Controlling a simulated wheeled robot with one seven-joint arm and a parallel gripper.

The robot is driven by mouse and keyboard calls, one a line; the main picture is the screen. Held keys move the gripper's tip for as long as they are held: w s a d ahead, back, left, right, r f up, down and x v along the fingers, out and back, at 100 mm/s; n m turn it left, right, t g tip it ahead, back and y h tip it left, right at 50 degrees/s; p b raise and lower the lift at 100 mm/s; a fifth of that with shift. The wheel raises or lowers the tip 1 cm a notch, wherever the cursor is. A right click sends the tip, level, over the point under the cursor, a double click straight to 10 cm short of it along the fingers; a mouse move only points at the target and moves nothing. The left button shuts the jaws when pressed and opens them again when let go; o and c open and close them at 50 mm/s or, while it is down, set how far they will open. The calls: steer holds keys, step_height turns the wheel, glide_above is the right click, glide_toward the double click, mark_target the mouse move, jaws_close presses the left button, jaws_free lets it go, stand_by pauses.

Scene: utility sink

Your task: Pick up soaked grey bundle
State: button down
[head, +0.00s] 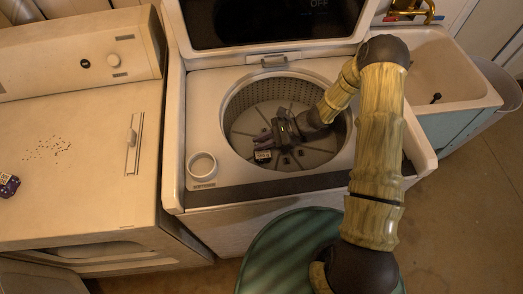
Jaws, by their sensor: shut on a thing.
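My arm reaches from the lower right into the open tub of a top-loading washer (180,120). My gripper (270,144) is down inside the drum (240,110), left of its middle. It is shut on a small dark grey bundle (263,140) near the drum floor. The bundle is partly hidden by the gripper, and I cannot tell whether it touches the drum floor. A small pale patch with dark marks (262,156) shows just below the bundle.
The washer's raised lid (270,45) stands behind the tub. A dryer (80,190) at left bears scattered brown crumbs (47,147) and a dark patterned item (8,185). A utility sink (450,75) with brass taps stands at right. The drum rim surrounds my forearm.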

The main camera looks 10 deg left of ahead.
steer(key=shift+s, duration=0.1)
steer(key=shift+a+r, duration=0.1)
steer(key=shift+r, duration=0.45)
step_height(320, 180, up, 9)
stand_by(0.5)
step_height(320, 180, up, 24)
steer(key=p, duration=2)
glide_above(261, 142)
steer(key=shift+b, duration=0.3)
